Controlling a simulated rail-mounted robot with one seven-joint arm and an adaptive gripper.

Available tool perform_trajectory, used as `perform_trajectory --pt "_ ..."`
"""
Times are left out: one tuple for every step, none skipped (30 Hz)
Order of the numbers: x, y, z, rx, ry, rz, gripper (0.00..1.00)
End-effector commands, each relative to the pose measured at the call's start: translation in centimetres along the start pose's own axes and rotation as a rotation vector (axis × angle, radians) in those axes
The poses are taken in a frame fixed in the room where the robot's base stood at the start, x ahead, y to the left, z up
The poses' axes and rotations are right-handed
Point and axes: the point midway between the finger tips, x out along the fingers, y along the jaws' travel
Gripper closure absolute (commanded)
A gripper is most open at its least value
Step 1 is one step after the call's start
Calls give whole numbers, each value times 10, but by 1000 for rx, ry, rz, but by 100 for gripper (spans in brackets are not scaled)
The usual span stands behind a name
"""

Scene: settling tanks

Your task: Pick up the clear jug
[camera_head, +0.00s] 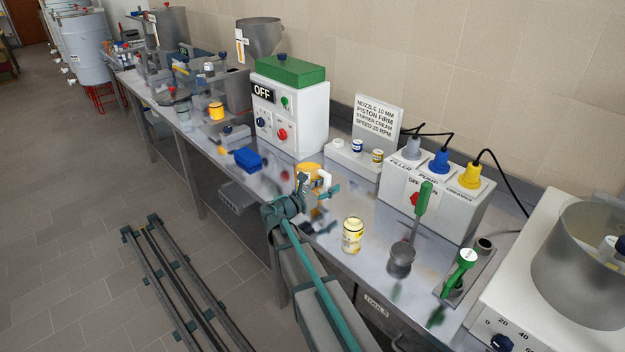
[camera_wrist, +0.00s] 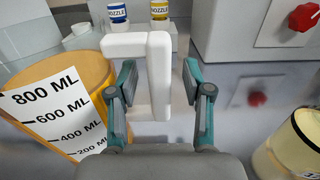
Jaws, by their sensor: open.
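The clear jug (camera_wrist: 88,75) shows amber yellow at the left of the wrist view, with a white label marked 200 to 800 ML and a white handle (camera_wrist: 158,80). In the head view the jug (camera_head: 308,169) stands on the steel bench, partly hidden behind my gripper (camera_head: 318,189). My gripper (camera_wrist: 159,85) is open, with one teal finger on each side of the handle in the wrist view. I see gaps between the fingers and the handle. I cannot tell how deep the handle sits between them.
Behind are a white nozzle holder (camera_head: 352,160) and a control box (camera_head: 425,195) with plugs. A blue block (camera_head: 247,159) lies left.

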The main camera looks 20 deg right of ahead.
Motion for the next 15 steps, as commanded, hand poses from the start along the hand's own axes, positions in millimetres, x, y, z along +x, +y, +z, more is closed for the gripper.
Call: perform_trajectory --pt "0 0 0 0 0 0 50" --pt "0 0 0 0 0 0 55" --pt "0 0 0 0 0 0 62" --pt "0 0 0 0 0 0 67" --pt "0 0 0 0 0 0 72" --pt "0 0 0 0 0 0 78" --pt "0 0 0 0 0 0 83" --pt "0 0 0 0 0 0 88" --pt "0 0 0 0 0 0 95" --pt "0 0 0 0 0 0 100" --pt "0 0 0 0 0 0 100" --pt "0 0 0 0 0 0 100" --pt "0 0 0 0 0 0 100" --pt "0 0 0 0 0 0 100" --pt "0 0 0 0 0 0 100"
